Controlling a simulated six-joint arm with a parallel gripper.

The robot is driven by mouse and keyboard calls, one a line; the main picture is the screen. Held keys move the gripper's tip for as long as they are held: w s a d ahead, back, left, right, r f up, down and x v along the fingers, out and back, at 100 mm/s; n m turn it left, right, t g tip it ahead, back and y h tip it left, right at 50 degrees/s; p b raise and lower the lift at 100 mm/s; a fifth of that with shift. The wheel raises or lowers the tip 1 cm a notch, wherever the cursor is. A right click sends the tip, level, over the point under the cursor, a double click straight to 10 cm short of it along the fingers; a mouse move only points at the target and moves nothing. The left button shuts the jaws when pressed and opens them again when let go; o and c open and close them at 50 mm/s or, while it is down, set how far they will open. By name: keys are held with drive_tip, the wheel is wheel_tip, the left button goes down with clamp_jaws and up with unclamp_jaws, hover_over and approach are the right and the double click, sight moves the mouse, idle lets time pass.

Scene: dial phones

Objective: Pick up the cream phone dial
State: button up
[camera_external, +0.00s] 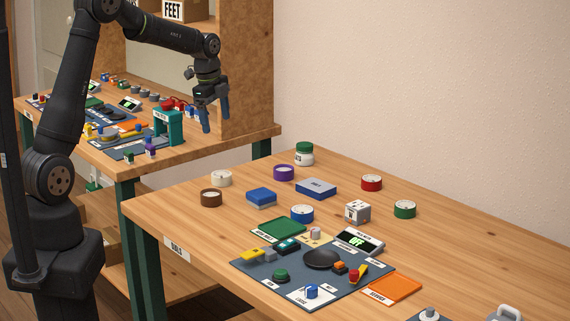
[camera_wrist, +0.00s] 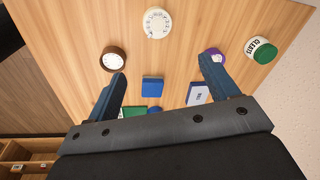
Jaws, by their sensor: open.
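The cream phone dial (camera_external: 221,178) lies flat near the far left edge of the near table. In the wrist view the cream dial (camera_wrist: 156,22) is at the top centre, round with a ring of marks on its face. My gripper (camera_external: 214,119) is open and empty, pointing down, well above the table. In the wrist view my gripper (camera_wrist: 162,68) has its fingers spread, with the cream dial beyond the fingertips and between their lines. Nothing hides the cream dial.
A brown dial (camera_external: 210,198) and a purple dial (camera_external: 283,173) lie either side of the cream one. A blue block (camera_external: 261,198), a blue-grey box (camera_external: 316,188) and a green-lidded jar (camera_external: 304,153) are nearby. A grey panel (camera_external: 265,272) with controls lies in front.

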drive_tip(key=s+a+f+n+t+h, duration=0.25)
drive_tip(key=s+a+n, duration=0.3)
drive_tip(key=n, duration=0.85)
approach(221, 173)
drive_tip(key=f, duration=0.2)
drive_tip(key=d+f+t, duration=0.1)
drive_tip(key=shift+s+d+f, duration=0.1)
drive_tip(key=shift+s+f, duration=0.15)
drive_tip(key=shift+f, duration=0.05)
drive_tip(key=shift+w+x, duration=0.15)
drive_tip(key=shift+x, duration=1.2)
drive_tip(key=shift+w+x, duration=0.2)
drive_tip(key=shift+x, duration=1.1)
drive_tip(key=shift+r, duration=0.1)
drive_tip(key=c, duration=1.2)
drive_tip(key=shift+o, duration=0.2)
drive_tip(key=shift+r, duration=0.1)
